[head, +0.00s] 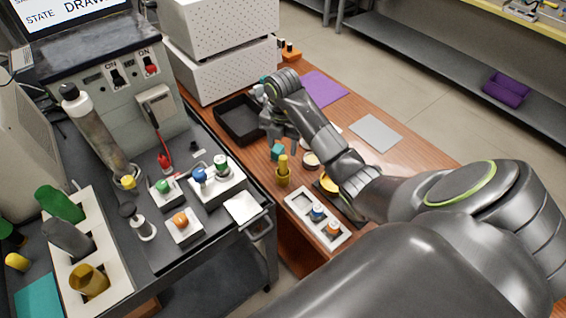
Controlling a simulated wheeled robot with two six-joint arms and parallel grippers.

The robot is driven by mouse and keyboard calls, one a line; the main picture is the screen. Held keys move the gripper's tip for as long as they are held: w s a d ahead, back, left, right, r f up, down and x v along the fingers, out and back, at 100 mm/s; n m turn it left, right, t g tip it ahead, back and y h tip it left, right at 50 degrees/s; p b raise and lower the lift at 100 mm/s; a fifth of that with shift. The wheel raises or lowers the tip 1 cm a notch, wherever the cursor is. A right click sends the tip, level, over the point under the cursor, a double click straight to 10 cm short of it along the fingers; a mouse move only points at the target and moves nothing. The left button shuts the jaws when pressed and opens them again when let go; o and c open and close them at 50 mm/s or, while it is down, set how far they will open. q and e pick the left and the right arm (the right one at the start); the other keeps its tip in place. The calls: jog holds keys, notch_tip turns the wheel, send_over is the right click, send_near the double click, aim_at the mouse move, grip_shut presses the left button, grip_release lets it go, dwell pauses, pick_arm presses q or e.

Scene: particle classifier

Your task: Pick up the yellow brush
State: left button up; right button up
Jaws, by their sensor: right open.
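A small yellow upright piece (283,170), which looks like the yellow brush, stands on the wooden table. It has a narrow top and a wider lower part. My right arm reaches in from the right, and my right gripper (281,140) points down over the table just behind this piece. The gripper is open and apart from the yellow piece. A small teal block (277,153) is close below the fingers, and I cannot tell whether they touch it. My left gripper is not in view.
A black tray (239,137) lies left of the gripper. A white holder (303,207) with blue and orange pieces is in front. A round dish (311,160) is close by on the right. A purple mat (322,89) and a grey plate (376,133) lie further back. A dark cart (215,232) stands left.

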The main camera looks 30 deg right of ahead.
aim_at(283, 158)
jog(key=shift+f+b, duration=0.9)
jog(key=shift+f, duration=2.5)
jog(key=c, duration=1.1)
